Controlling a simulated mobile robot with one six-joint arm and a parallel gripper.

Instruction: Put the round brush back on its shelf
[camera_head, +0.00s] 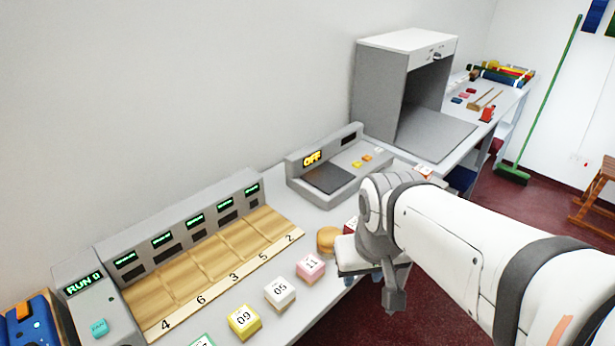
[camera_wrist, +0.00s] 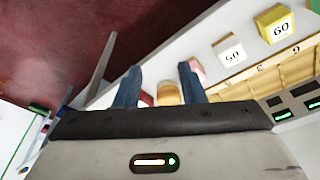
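A round tan wooden piece (camera_head: 327,240) sits on the counter beside the pink block. It may be the round brush, but I see no bristles and cannot tell. My gripper (camera_head: 378,276) is just right of it, at the counter's front edge, partly hidden by my own wrist. In the wrist view the blue fingers of my gripper (camera_wrist: 159,70) are apart. The tan piece (camera_wrist: 170,94) shows between them, partly hidden by the gripper body, with no visible grip on it. I cannot tell which place is the brush's shelf.
Number blocks, pink (camera_head: 310,268), white (camera_head: 280,293) and yellow (camera_head: 244,320), line the counter front. Behind them is a wooden slotted tray (camera_head: 215,262). A grey panel reading OFF (camera_head: 325,180) and an open grey cabinet (camera_head: 375,95) stand farther back. A green broom (camera_head: 513,173) leans on the wall.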

